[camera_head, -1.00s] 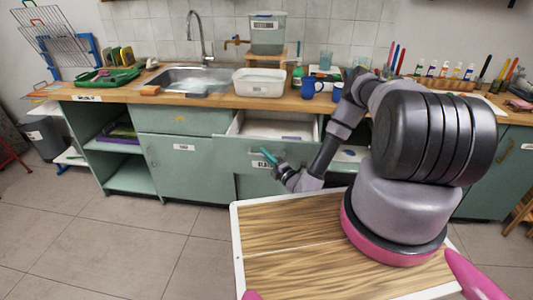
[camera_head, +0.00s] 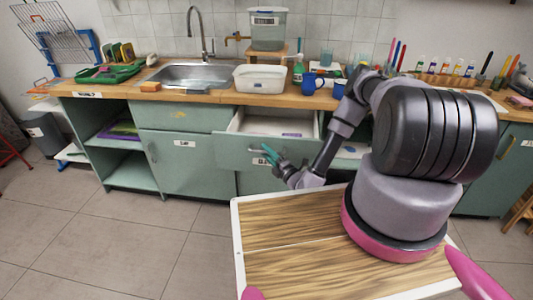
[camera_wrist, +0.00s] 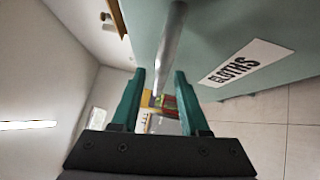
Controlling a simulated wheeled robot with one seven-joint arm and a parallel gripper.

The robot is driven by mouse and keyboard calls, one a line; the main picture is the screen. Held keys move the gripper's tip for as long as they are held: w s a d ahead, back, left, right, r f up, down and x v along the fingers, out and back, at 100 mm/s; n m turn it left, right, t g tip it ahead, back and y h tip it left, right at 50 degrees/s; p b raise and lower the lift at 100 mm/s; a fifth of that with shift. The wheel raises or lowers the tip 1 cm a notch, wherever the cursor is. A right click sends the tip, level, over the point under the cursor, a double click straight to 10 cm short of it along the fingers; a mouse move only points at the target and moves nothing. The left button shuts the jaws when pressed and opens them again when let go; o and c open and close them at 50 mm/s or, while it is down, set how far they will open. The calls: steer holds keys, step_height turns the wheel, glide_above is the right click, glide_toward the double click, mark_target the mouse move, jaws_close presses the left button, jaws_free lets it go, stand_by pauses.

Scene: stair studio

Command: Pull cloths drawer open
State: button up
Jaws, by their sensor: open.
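The cloths drawer (camera_head: 227,152) is a pale green drawer under the counter. It stands pulled out, and its light inside shows from above. Its white CLOTHS label (camera_wrist: 245,62) is readable in the wrist view. The drawer's grey bar handle (camera_wrist: 170,45) runs between my fingers in the wrist view. My gripper (camera_wrist: 160,80) has green fingers, spread apart, with gaps beside the bar. In the head view my gripper (camera_head: 270,154) is at the drawer front, partly covering handle and label.
A closed cupboard (camera_head: 178,168) is left of the drawer, with open shelves (camera_head: 130,176) further left. The wooden counter (camera_head: 215,98) above holds a sink, a white tub (camera_head: 260,80) and blue mugs. Bare tiled floor (camera_head: 150,235) lies in front.

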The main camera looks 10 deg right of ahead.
steer(key=v, duration=1)
steer(key=shift+s, duration=0.2)
steer(key=shift+d, duration=0.1)
steer(key=s+a+r+n+g+y, duration=0.15)
steer(key=r+n+g+y, duration=0.25)
steer(key=r+n+g, duration=0.8)
steer(key=s+a+r+n+g+y, duration=0.1)
steer(key=a+r+n+g+y, duration=0.4)
steer(key=r+n, duration=1.15)
steer(key=s+d+r+n+t+h, duration=0.2)
steer(key=s+d+r+n+h, duration=0.2)
steer(key=r, duration=0.5)
steer(key=s+d+r+n+t+h, duration=0.2)
steer(key=s+r+n+h, duration=0.3)
steer(key=r, duration=0.3)
steer(key=s+d+r+n+t+h, duration=0.2)
steer(key=s+d+r+n+h, duration=0.3)
steer(key=r, duration=0.4)
steer(key=shift+s+d+r+t+h, duration=0.35)
steer(key=shift+s+h, duration=0.4)
steer(key=shift+h, duration=0.35)
steer(key=shift+w+r, duration=0.1)
